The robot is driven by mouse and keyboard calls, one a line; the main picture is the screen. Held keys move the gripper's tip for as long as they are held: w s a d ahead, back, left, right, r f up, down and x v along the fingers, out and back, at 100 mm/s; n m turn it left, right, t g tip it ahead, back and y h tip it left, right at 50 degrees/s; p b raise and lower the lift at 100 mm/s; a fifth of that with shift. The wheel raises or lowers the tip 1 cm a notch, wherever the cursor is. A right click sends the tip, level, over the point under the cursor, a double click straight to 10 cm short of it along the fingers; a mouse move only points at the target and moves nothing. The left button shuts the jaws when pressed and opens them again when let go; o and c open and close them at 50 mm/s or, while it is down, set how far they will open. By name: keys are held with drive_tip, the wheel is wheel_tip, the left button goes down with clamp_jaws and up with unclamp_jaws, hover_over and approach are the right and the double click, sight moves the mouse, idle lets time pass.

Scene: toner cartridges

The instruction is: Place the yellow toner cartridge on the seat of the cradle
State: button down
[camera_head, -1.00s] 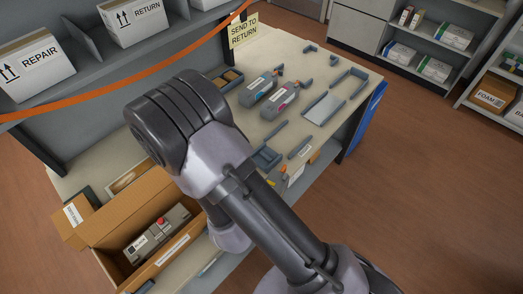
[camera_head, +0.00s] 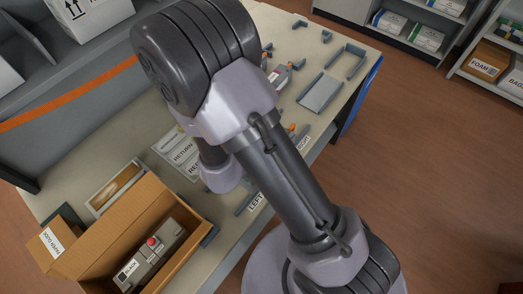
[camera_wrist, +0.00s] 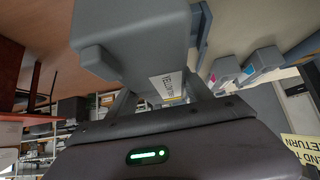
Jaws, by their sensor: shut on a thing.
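In the wrist view, my gripper (camera_wrist: 160,95) is shut on a grey block-shaped cartridge, the yellow toner cartridge (camera_wrist: 135,40). Its white label faces the camera and seems to read YELLOW. In the head view my arm hides the gripper and the held cartridge. A pale flat plate (camera_head: 320,93) with grey rails lies at the far right of the bench, with a U-shaped grey frame (camera_head: 352,55) behind it. I cannot tell for sure which fixture is the cradle.
An open cardboard box (camera_head: 190,232) at the near left holds a grey cartridge with a red knob (camera_head: 151,258). RETURN cards (camera_head: 182,153) lie on the bench. An orange strap (camera_head: 70,98) crosses the shelf front.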

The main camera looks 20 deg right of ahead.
drive_tip(key=w, duration=0.5)
drive_tip(key=shift+w+f, duration=0.2)
drive_tip(key=shift+w, duration=0.2)
wheel_tip(320, 180, down, 4)
drive_tip(key=shift+w+r+b, duration=0.1)
drive_tip(key=shift+r+b, duration=0.05)
drive_tip(key=shift+b, duration=1.1)
drive_tip(key=shift+r, duration=0.1)
drive_tip(key=shift+c, duration=2.1)
unclamp_jaws()
